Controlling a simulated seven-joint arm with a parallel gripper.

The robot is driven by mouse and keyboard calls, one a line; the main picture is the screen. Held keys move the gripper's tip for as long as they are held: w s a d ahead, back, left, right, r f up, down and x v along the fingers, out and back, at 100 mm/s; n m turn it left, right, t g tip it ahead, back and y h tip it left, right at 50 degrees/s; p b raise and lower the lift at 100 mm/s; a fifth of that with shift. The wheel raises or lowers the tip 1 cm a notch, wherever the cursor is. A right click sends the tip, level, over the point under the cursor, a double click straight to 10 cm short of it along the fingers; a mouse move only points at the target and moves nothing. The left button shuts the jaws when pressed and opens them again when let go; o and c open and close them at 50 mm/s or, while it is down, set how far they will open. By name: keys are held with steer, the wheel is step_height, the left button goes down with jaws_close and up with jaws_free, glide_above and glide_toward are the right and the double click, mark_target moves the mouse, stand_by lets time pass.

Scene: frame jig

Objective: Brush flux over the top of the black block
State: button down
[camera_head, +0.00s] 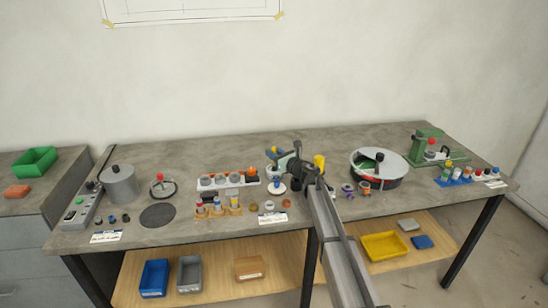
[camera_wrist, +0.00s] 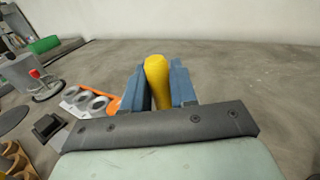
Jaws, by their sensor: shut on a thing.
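My gripper (camera_wrist: 159,88) has its two blue fingers shut on a yellow rounded handle (camera_wrist: 158,75). The lower end of the handle and any bristles are hidden behind the gripper's dark front bar. In the head view my gripper (camera_head: 276,153) is above the middle of the bench, over a small pale jar and a white disc-shaped base. A small black block (camera_wrist: 46,126) sits on the bench at the left of the wrist view, apart from the fingers. No flux container can be told for certain.
A pale rack (camera_head: 228,181) with grey rings stands left of the gripper, behind a wooden holder (camera_head: 219,210) of small bottles. A grey pot (camera_head: 119,184) is farther left. A round tray (camera_head: 379,166) and green press (camera_head: 430,146) stand right. The bench's back is clear.

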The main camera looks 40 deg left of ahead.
mark_target(274, 147)
steer(key=shift+r, duration=1.85)
